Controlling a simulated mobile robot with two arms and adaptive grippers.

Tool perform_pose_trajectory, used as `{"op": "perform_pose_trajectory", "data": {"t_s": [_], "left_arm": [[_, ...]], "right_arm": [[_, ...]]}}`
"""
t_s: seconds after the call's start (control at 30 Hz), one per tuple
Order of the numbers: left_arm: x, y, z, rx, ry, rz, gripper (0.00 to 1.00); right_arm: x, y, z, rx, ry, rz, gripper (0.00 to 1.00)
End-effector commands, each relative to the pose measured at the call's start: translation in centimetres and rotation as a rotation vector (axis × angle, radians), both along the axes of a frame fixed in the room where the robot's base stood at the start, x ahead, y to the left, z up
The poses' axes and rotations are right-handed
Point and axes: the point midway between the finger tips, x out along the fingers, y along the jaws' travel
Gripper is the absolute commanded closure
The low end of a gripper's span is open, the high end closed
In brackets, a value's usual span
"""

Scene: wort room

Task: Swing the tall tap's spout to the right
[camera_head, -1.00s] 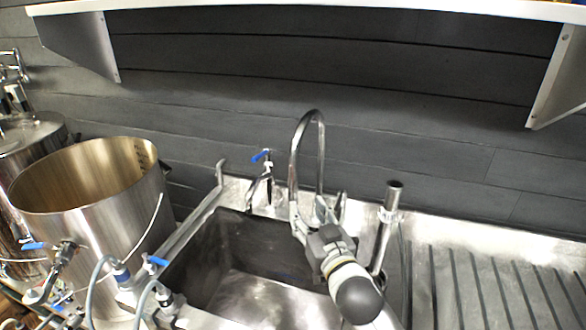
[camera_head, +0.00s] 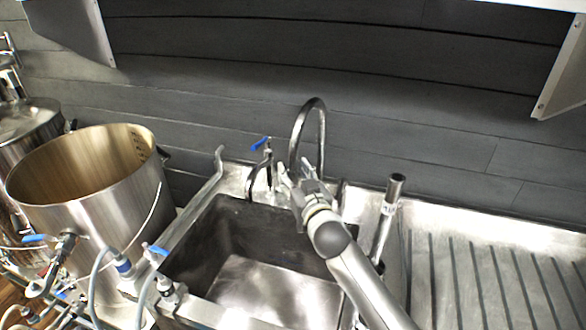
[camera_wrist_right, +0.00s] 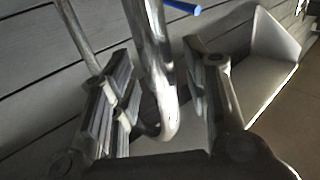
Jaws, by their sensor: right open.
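The tall tap (camera_head: 309,105) is a chrome gooseneck behind the sink, its arch rising over the back rim. The arch's left leg comes down to my right gripper (camera_head: 297,168), which hides its lower end in the head view. In the right wrist view the curved chrome pipe (camera_wrist_right: 157,75) passes between the two ridged fingers of the right gripper (camera_wrist_right: 157,100). The fingers are apart, one on each side of the pipe; I see a gap at the right finger, while contact at the left is unclear. My left gripper is out of view.
A smaller tap with a blue lever (camera_head: 260,143) stands just left. The dark sink basin (camera_head: 265,235) lies below. An upright steel pipe (camera_head: 388,215) stands right of my arm, by the ribbed drainboard (camera_head: 490,275). A large steel pot (camera_head: 85,185) stands left.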

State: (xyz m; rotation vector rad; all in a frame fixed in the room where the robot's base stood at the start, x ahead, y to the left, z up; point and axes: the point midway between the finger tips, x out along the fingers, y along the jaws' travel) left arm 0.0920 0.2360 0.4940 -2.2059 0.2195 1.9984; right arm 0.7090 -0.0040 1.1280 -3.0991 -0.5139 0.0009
Motion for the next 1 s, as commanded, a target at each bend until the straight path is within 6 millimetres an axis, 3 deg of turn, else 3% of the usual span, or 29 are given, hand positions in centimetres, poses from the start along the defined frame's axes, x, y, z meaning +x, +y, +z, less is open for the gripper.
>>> {"op": "perform_pose_trajectory", "data": {"t_s": [0.13,0.5,0.83,1.0], "left_arm": [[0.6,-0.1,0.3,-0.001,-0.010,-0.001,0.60],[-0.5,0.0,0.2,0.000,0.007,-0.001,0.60],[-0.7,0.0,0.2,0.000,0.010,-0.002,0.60],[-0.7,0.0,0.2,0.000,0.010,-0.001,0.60]], "right_arm": [[0.9,0.3,0.1,0.000,-0.001,0.000,0.57],[1.2,0.4,0.0,0.000,0.000,0.000,0.57],[1.2,0.4,0.0,0.000,0.000,0.000,0.98],[1.2,0.4,0.0,0.000,0.000,0.000,1.00]]}}
